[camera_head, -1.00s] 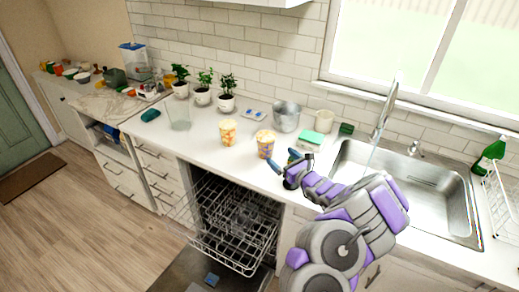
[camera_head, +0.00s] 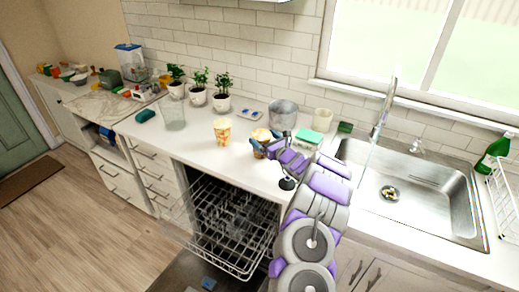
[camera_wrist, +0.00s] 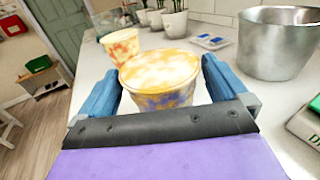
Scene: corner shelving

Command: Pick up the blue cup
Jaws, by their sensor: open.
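A patterned cup with blue-purple and orange markings and a pale yellow top (camera_wrist: 160,75) stands upright on the white counter; it also shows in the head view (camera_head: 261,135), partly hidden by my gripper. My gripper (camera_wrist: 158,88) is open, with one blue finger on each side of this cup. In the head view my gripper (camera_head: 264,143) is at the cup, near the counter's front. Whether the fingers touch the cup I cannot tell. A similar cup with orange and yellow markings (camera_head: 222,131) stands to the left, apart from the gripper.
A metal pot (camera_head: 283,115), a cream cup (camera_head: 322,120) and a green-topped box (camera_head: 308,137) stand behind and right. A clear glass container (camera_head: 174,116) and potted plants (camera_head: 221,101) stand left. The sink (camera_head: 425,190) is right. An open dishwasher rack (camera_head: 230,225) lies below the counter.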

